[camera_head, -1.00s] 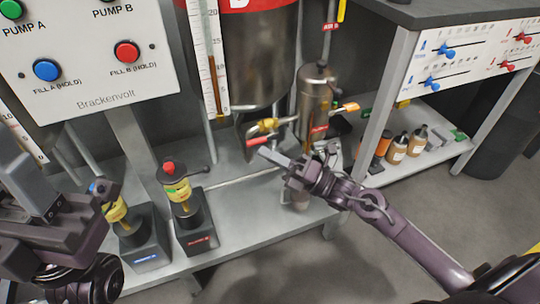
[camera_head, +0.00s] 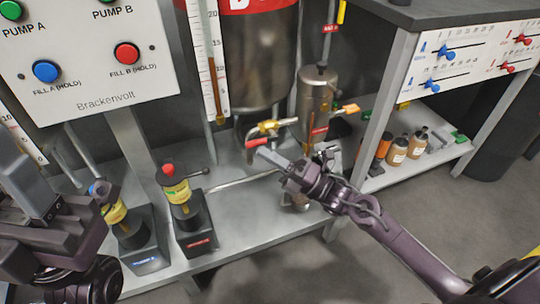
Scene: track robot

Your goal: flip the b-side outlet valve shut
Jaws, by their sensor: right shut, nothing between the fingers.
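The B tank (camera_head: 250,60) has a red band near its top. Below it is a brass outlet valve (camera_head: 270,127) with a red lever (camera_head: 256,143) that angles down to the left. My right gripper (camera_head: 268,154) is shut and empty, its grey fingertips just below and in front of the red lever. I cannot tell whether they touch it. My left gripper (camera_head: 28,180) is at the left edge, partly cut off, and its jaw state is unclear.
Two pumps with black bases (camera_head: 195,235) stand on the grey shelf (camera_head: 240,215). A metal canister (camera_head: 317,95) with an orange-handled fitting stands right of the valve. A table leg (camera_head: 385,100) and several bottles (camera_head: 397,152) are further right.

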